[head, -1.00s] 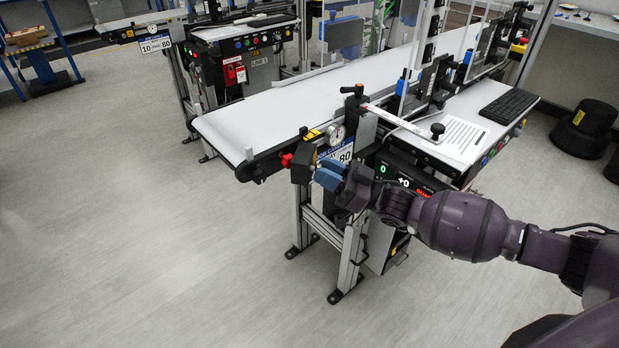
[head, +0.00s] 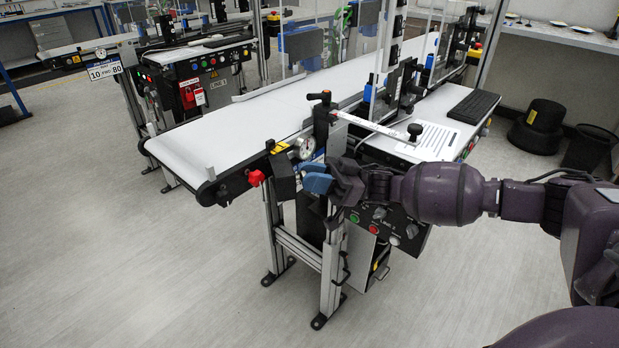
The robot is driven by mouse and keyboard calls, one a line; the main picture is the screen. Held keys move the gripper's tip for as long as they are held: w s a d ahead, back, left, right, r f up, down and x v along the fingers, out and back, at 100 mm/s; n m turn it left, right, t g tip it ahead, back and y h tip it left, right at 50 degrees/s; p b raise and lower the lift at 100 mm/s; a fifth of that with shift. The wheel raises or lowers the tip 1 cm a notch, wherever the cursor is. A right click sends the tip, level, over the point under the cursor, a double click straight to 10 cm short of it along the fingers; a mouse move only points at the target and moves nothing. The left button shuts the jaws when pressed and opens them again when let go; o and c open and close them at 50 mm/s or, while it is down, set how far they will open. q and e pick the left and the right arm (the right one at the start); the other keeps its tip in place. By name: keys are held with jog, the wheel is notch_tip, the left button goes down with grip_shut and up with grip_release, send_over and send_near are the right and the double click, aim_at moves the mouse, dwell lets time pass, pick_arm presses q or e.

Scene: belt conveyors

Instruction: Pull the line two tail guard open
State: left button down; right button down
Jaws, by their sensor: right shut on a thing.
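The near belt conveyor (head: 240,135) runs from front left to back right; I cannot read a line number on it. A dark angled block (head: 284,178), which looks like the tail guard, hangs at its near end beside a red knob (head: 256,178). My right gripper (head: 318,182), with blue fingertips, is shut at this block's right side. The fingers hide the grip point, and how far the guard stands open is unclear. My left gripper is out of view.
A dial gauge (head: 305,147) and a clamp post with a black knob (head: 321,97) stand close above my right gripper. A button panel (head: 385,220) is below my forearm. Another conveyor (head: 190,55) stands at the back left. The floor (head: 120,260) at front left is clear.

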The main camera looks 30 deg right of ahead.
jog(key=c, duration=1.1)
grip_release()
jog(key=shift+o, duration=0.7)
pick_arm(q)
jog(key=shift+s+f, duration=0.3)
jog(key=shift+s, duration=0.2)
